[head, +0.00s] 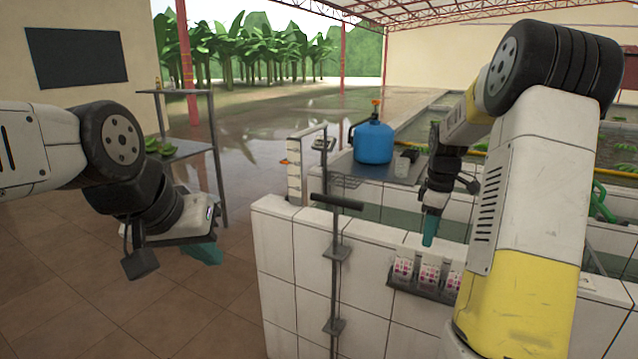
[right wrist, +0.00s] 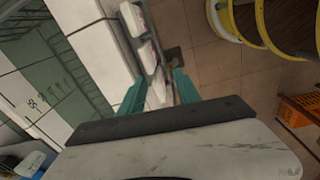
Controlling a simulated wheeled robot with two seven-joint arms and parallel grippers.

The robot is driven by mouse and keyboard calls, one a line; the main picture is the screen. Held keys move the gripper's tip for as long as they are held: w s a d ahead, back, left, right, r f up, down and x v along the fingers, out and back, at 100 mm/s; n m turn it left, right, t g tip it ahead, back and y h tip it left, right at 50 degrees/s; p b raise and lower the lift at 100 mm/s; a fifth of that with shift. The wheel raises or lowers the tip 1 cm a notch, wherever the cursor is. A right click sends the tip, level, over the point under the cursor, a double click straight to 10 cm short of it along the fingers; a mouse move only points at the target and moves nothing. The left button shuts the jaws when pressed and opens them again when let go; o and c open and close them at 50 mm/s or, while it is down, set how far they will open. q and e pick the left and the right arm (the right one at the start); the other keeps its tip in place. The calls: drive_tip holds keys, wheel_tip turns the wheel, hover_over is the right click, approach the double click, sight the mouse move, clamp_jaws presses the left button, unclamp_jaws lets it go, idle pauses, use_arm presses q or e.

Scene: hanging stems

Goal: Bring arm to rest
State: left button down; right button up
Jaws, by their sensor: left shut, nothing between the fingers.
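My left arm comes in from the left in the head view. Its gripper (head: 203,254), with teal fingers, is shut and empty over the tiled floor, clear of other things. My right arm reaches over the low white tiled wall (head: 285,235). Its gripper (head: 430,230) points down just above and behind the rack of small packs. In the right wrist view its two teal fingers (right wrist: 157,88) stand apart with nothing held between them. The packs and rack show beyond the fingers there.
Several white-and-pink packs (head: 428,272) sit in a dark rack on the wall's front. A dark post with a crossbar (head: 337,203) stands at the wall. A blue jug (head: 373,142) is behind it. A shelf (head: 176,150) stands at left. Open floor lies between shelf and wall.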

drive_tip(key=s+a+r+m+t+y, duration=0.1)
drive_tip(key=s+a+r+m+t, duration=0.45)
drive_tip(key=s+a+r, duration=0.95)
drive_tip(key=s+a+f+m+y, duration=0.1)
drive_tip(key=s+a+m, duration=0.3)
drive_tip(key=s, duration=0.5)
drive_tip(key=shift+s+f, duration=0.2)
drive_tip(key=shift+f, duration=0.3)
drive_tip(key=shift+m, duration=0.25)
